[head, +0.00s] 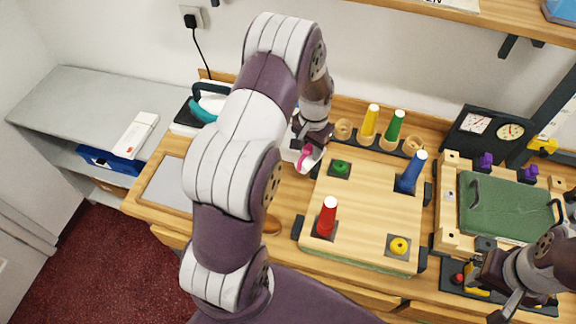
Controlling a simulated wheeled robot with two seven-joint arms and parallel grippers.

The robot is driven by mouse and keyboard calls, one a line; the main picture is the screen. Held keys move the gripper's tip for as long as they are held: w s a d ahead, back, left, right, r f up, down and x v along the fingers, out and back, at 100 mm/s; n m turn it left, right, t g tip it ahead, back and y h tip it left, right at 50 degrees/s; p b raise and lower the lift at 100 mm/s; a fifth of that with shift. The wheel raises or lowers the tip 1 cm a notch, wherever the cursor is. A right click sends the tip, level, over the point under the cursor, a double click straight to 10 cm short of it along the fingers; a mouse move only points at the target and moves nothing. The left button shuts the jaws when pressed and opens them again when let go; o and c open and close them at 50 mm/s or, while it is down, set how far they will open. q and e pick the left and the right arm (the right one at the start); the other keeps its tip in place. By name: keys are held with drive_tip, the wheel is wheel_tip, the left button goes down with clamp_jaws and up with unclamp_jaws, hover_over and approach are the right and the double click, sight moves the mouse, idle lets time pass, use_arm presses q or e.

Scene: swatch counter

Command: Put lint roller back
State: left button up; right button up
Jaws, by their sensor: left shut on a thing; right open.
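My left gripper (311,145) is at the back of the wooden counter, left of the row of wooden cups. It is shut on a white and pink thing that looks like the lint roller (304,160). My gripper and arm hide part of it, and I cannot tell whether it touches the counter. My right gripper (486,284) is open at the lower right, over the black tray in front of the green pad.
A wooden board (365,215) with red, blue, green and yellow pieces fills the middle. Wooden cups (343,130) hold yellow and green cones. A green pad (505,208) lies right. A grey shelf (85,100) with a white box (134,134) stands left.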

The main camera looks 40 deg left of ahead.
use_arm(q)
drive_tip(key=s+a+f+p, duration=0.1)
drive_tip(key=s+a+f, duration=0.1)
drive_tip(key=s+a+f+p, duration=0.1)
drive_tip(key=s+a+f, duration=0.1)
drive_tip(key=f, duration=0.1)
drive_tip(key=s+a+f+p, duration=0.1)
drive_tip(key=s+f, duration=0.1)
drive_tip(key=f, duration=0.1)
drive_tip(key=shift+s+a+p, duration=0.25)
drive_tip(key=shift+a+p, duration=0.1)
drive_tip(key=shift+a, duration=0.05)
drive_tip(key=shift+s+a+f, duration=0.1)
drive_tip(key=shift+s+f, duration=0.1)
use_arm(e)
drive_tip(key=r, duration=0.2)
drive_tip(key=s+r, duration=0.1)
drive_tip(key=r, duration=0.2)
drive_tip(key=shift+s+a, duration=0.15)
drive_tip(key=shift+s, duration=0.05)
use_arm(q)
drive_tip(key=shift+w+f, duration=0.1)
drive_tip(key=shift+f, duration=0.05)
drive_tip(key=o, duration=1)
use_arm(e)
drive_tip(key=shift+w+f, duration=0.1)
drive_tip(key=shift+f, duration=0.1)
drive_tip(key=shift+r, duration=0.1)
